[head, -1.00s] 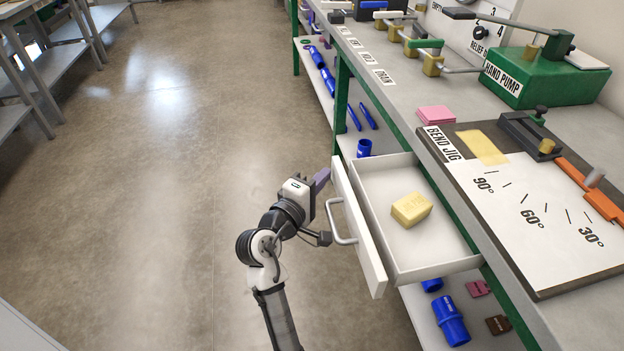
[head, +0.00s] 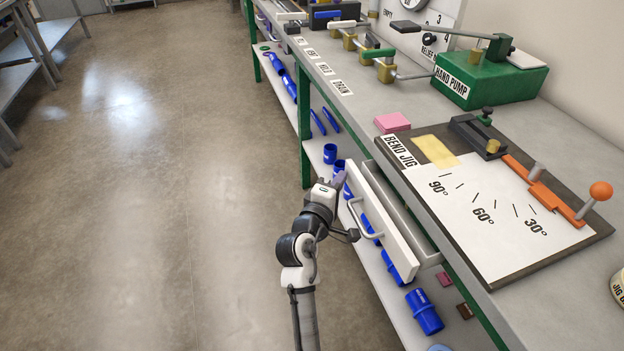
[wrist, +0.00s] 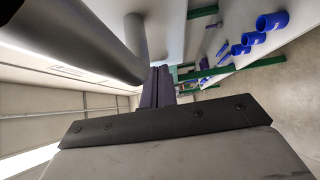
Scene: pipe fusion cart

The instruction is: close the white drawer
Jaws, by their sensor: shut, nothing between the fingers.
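The white drawer (head: 391,225) is under the bench top and stands out only a little, with a narrow strip of its inside showing behind the front panel. Its bar handle (head: 362,222) faces the aisle. My gripper (head: 340,180) is at the far end of the drawer front, fingers shut and empty. In the wrist view the fingers (wrist: 158,85) point at the pale drawer front, with the grey handle (wrist: 105,45) close beside them. The fingertips appear at or very near the panel; I cannot tell whether they touch.
The bench top holds a bend jig board (head: 500,205), a pink pad (head: 393,122) and a green hand pump (head: 490,75). Blue pipe fittings (head: 424,311) lie on the lower shelf (head: 385,300). The aisle floor (head: 150,220) to the left is clear.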

